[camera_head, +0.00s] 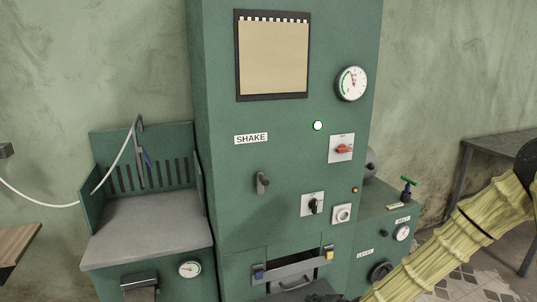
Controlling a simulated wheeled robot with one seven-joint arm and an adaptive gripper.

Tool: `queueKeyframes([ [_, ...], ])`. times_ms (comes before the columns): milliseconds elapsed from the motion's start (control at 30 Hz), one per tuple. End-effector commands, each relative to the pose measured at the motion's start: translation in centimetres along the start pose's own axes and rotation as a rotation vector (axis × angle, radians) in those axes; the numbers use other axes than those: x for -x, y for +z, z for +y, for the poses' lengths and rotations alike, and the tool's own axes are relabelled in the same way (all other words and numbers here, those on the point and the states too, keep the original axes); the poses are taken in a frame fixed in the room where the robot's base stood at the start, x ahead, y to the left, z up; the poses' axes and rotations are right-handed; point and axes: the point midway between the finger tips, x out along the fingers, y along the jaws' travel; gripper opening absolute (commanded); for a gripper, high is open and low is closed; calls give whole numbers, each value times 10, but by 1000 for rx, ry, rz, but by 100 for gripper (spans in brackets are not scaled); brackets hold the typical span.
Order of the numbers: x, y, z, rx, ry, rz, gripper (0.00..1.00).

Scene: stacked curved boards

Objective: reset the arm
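A ribbed yellow-green link of my arm slants across the lower right, from a dark joint at the right edge down to the bottom edge. A dark shape at the bottom centre is cut off by the frame, and I cannot tell what part it is. No gripper fingers show. The arm passes in front of the low right part of a green machine (230,190), and I cannot tell whether they touch.
The machine carries a "SHAKE" label (251,139), a lit green lamp (318,126), a gauge (351,83), a red knob (343,149) and a drawer-like handle (296,283). A grey-topped bench (148,226) stands left. A table (505,147) stands right.

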Motion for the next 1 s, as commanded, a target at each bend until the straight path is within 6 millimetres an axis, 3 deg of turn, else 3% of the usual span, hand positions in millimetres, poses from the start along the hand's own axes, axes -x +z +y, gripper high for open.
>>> queueKeyframes([
  [100, 0, 52, 50, 67, 101, -69, 34],
  [267, 13, 115, 117, 164, 235, -162, 34],
  [500, 60, 196, 214, 330, 435, -314, 34],
  [700, 114, 240, 277, 465, 577, -433, 34],
  [833, 139, 254, 300, 526, 635, -484, 34],
  [1000, 154, 261, 312, 561, 667, -512, 34],
])
